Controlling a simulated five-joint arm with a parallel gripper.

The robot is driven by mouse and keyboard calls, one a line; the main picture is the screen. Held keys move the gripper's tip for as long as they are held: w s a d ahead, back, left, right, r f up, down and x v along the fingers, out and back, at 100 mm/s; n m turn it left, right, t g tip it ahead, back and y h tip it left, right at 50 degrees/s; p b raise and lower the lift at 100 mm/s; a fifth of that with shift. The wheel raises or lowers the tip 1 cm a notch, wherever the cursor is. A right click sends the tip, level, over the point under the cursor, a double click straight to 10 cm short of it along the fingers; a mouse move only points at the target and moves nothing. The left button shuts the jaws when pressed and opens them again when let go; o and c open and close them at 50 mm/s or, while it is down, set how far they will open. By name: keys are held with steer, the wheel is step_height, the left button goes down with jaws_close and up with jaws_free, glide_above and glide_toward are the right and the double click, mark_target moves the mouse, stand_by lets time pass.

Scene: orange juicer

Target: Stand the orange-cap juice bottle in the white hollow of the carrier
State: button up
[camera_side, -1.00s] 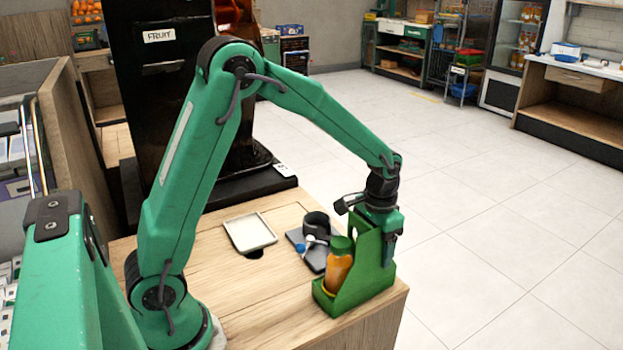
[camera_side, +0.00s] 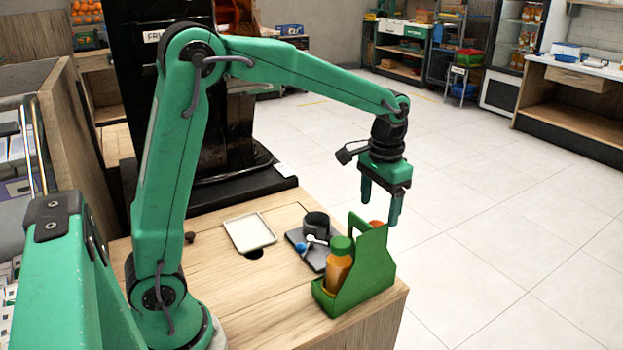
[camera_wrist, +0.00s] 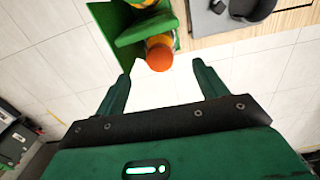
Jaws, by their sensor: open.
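The orange-cap juice bottle (camera_wrist: 159,53) stands in the green carrier (camera_wrist: 103,20), on the far side of its handle panel from the side camera. In the side view only its orange cap (camera_side: 376,223) shows past the carrier (camera_side: 372,274). The floor of its compartment is hidden, so I cannot see the white hollow. A green-cap juice bottle (camera_side: 339,265) stands in the near compartment. My gripper (camera_side: 379,208) is open and empty above the carrier, its fingers apart. In the wrist view the gripper (camera_wrist: 160,85) has the orange cap just beyond its fingertips, between them.
The carrier stands at the table's right front corner, close to the edge. Behind it is a dark grey mat (camera_side: 318,258) with a black cup (camera_side: 316,224) and a blue-and-white item (camera_side: 301,246). A white tray (camera_side: 249,246) lies left of these. The wooden table between is clear.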

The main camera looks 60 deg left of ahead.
steer(key=shift+r, duration=0.65)
steer(key=shift+s+r, duration=0.15)
steer(key=shift+s, duration=0.05)
steer(key=s+r+t, duration=0.1)
steer(key=s+t, duration=0.1)
steer(key=s, duration=0.8)
steer(key=s+a+r+t, duration=0.1)
steer(key=s+r+t, duration=0.1)
steer(key=s, duration=0.8)
steer(key=shift+s+a+r+t, duration=0.2)
steer(key=shift+s+r+t, duration=0.1)
steer(key=shift+t, duration=0.5)
